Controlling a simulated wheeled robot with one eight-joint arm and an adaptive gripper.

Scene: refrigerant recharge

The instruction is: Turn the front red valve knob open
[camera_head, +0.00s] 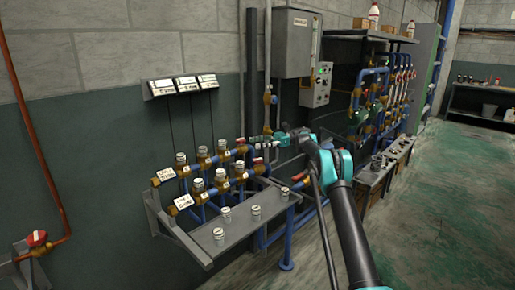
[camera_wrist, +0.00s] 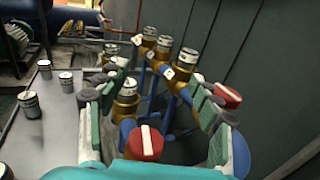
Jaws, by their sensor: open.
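The front red valve knob (camera_wrist: 145,142) has a white stripe on top and sits at the near end of the front valve row, on the shelf side; it also shows in the head view (camera_head: 240,168). The back red knob (camera_wrist: 227,95), also white-striped, is to its right, by the right finger. My gripper (camera_wrist: 158,88) is open, with green-padded fingers spread to either side of the front row's end. The front knob appears low between them, near the palm; I cannot tell whether anything touches it. In the head view my gripper (camera_head: 266,143) is at the right end of the rows.
Brass valves with white-labelled caps (camera_head: 201,155) line both rows. A grey shelf (camera_head: 235,232) with several small jars runs in front. A grey wall box (camera_head: 297,42) hangs above. Another red valve (camera_head: 37,238) is at far left. Open floor (camera_head: 445,190) lies to the right.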

